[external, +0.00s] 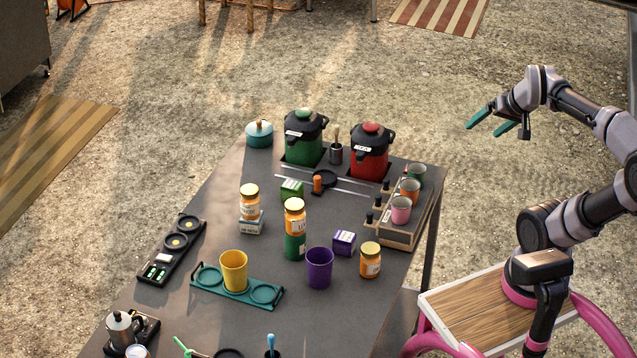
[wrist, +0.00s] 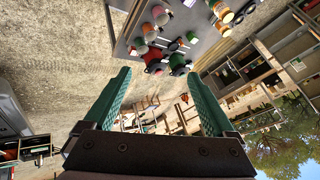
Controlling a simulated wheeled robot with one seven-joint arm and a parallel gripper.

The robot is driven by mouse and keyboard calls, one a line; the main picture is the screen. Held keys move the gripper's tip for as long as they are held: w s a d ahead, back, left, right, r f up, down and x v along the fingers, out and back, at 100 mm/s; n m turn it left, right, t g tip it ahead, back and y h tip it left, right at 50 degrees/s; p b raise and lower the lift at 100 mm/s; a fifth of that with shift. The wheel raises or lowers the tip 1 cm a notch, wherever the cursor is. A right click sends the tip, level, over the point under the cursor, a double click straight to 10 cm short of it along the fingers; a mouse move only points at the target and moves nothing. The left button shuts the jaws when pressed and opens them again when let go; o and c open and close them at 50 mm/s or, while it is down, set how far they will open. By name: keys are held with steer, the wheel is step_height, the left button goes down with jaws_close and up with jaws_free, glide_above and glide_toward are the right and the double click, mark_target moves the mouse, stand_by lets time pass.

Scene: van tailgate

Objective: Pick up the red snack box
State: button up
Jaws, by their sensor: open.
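I cannot make out a red snack box in either view. Small boxes on the dark table (external: 205,303) are a green box (external: 291,189), a purple box (external: 343,243) and a whitish box (external: 251,223) under a jar. My gripper (external: 482,131) is open and empty, raised in the air right of the table's far end.
A green urn (external: 303,142) and a red urn (external: 370,157) stand at the table's far end. A rack with several cups (external: 402,232) sits along the right edge. Jars, a yellow cup (external: 233,270) and a purple cup (external: 319,267) crowd the middle.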

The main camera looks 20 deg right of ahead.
steer(key=w+d+f+m+g+y, duration=0.1)
steer(key=w+f+m+g+y, duration=0.3)
steer(key=w+f, duration=0.7)
steer(key=w+d+f+m+g+y, duration=0.15)
steer(key=w+f+m+y, duration=0.45)
steer(key=w, duration=0.9)
steer(key=w+d+f+m+t, duration=0.3)
steer(key=d+f+m+t, duration=0.15)
steer(key=f, duration=0.55)
steer(key=w+d+f+m+t+y, duration=0.1)
steer(key=w+d+f+m+t, duration=0.3)
steer(key=f, duration=0.5)
steer(key=w+d+f+m+t, duration=0.2)
steer(key=d+f+m, duration=0.3)
steer(key=f, duration=0.5)
steer(key=shift+n, duration=0.45)
steer(key=x, duration=0.4)
steer(key=shift+w+d+r, duration=0.1)
steer(key=shift+w+r, duration=0.1)
steer(key=shift+r, duration=0.05)
steer(key=shift+r+x, duration=0.15)
steer(key=shift+x, duration=1.3)
steer(key=shift+r+x, duration=0.1)
steer(key=shift+x, duration=1.35)
steer(key=shift+s, duration=0.15)
jaws_close()
steer(key=shift+r, duration=0.1)
